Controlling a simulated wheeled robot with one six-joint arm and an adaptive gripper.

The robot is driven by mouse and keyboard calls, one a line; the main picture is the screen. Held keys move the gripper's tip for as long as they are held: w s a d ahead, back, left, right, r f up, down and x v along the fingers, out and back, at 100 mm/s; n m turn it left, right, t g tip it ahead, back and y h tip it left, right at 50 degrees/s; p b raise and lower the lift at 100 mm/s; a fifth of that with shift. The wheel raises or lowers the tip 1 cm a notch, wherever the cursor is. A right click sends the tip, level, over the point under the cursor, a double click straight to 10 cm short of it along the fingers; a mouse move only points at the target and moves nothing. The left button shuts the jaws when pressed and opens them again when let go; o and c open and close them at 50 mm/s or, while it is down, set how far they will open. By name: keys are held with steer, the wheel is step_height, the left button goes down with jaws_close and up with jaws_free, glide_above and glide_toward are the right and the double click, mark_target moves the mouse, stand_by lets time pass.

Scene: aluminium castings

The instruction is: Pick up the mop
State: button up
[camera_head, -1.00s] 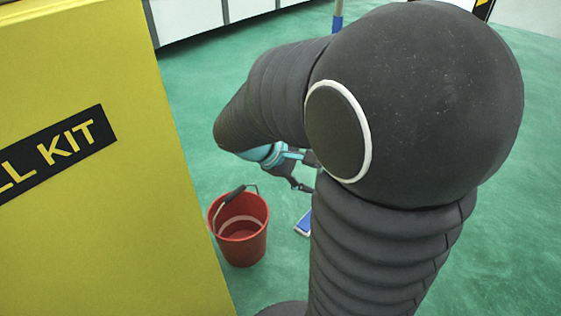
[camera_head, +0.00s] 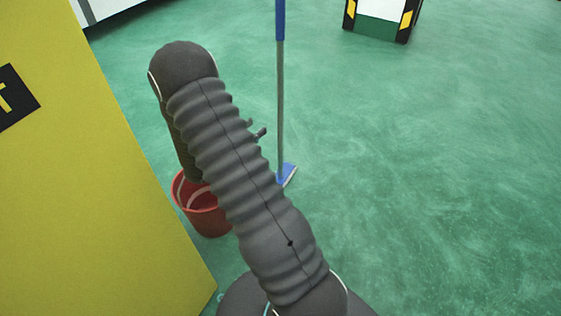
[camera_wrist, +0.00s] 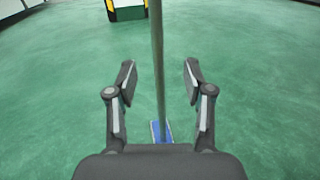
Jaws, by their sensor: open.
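The mop stands upright on the floor, with a grey pole, a blue upper grip and a blue flat head. In the head view its pole (camera_head: 280,110) rises just right of my arm, and its head (camera_head: 287,175) rests on the floor. In the wrist view the pole (camera_wrist: 157,60) runs down the middle, and the blue head (camera_wrist: 161,131) shows low between my fingers. My gripper (camera_wrist: 158,78) is open and empty, with one finger to each side of the pole in the picture. In the head view, my gripper (camera_head: 257,128) is mostly hidden behind my arm.
A red bucket (camera_head: 207,215) stands on the floor left of the mop, partly behind my arm. A large yellow cabinet (camera_head: 80,190) fills the left side. A white and black-yellow marked block (camera_head: 380,18) stands at the back. The green floor to the right is clear.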

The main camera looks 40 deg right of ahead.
mark_target(280, 109)
steer(key=d, duration=0.2)
steer(key=w+d, duration=0.1)
steer(key=d, duration=0.5)
steer(key=shift+w+d+f, duration=0.2)
steer(key=shift+w, duration=0.2)
steer(key=shift+w+d+f, duration=0.1)
steer(key=shift+w+d, duration=0.15)
steer(key=shift+d, duration=0.6)
steer(key=shift+w+d, duration=0.2)
steer(key=shift+d, duration=0.65)
steer(key=shift+w+d+f, duration=0.1)
steer(key=shift+w+d, duration=0.15)
steer(key=shift+d, duration=0.6)
jaws_close()
steer(key=shift+r, duration=0.15)
